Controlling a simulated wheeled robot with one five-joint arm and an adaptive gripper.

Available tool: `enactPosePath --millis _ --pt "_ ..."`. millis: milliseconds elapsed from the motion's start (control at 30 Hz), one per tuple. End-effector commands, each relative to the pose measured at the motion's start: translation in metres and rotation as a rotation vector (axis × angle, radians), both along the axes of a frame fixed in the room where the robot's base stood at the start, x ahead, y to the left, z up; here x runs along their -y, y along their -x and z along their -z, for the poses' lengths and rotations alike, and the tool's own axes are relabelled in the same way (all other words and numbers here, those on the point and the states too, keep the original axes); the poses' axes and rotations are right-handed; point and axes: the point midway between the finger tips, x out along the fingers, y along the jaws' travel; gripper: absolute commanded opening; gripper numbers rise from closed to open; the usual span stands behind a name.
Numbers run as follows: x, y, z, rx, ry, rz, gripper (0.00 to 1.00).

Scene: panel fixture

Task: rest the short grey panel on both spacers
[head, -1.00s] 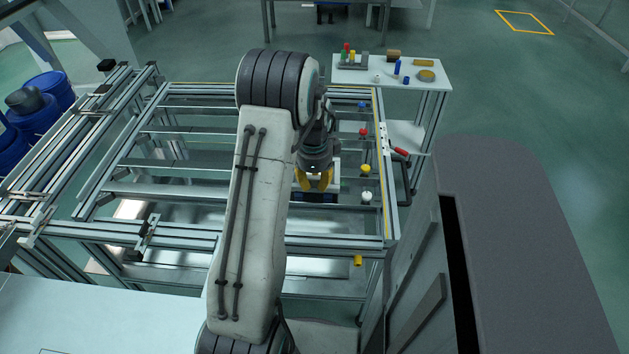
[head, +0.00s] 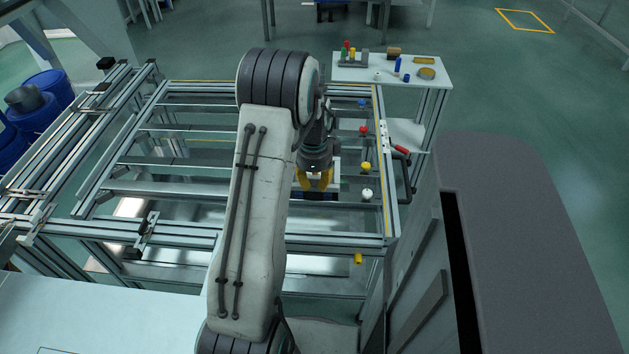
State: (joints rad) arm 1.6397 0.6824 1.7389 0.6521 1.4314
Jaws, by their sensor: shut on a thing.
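My gripper (head: 313,180), with yellow fingertips, points down over the right part of the metal frame. It is shut on a small pale grey piece, which looks like the short grey panel (head: 334,184) and shows between and beside the fingers. A dark piece (head: 320,196) shows just below the fingertips in the picture. My arm hides what lies left of the gripper. I cannot make out the two spacers, nor whether the panel touches anything underneath.
The aluminium frame (head: 150,188) has several cross rails. Coloured knobs, among them a red one (head: 363,129), a yellow one (head: 366,166) and a white one (head: 367,193), line its right side. A white side table (head: 385,72) with small parts stands behind at right.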

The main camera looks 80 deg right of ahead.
Motion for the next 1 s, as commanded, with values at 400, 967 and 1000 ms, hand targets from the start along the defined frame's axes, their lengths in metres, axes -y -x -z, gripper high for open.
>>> enactPosePath --millis 400,967,1000 --pt "0.000 0.000 0.015 0.000 0.001 0.000 0.00" --pt "0.000 0.000 0.017 0.000 0.000 0.000 0.47" --pt "0.000 0.000 0.017 0.000 -0.001 0.000 0.47"
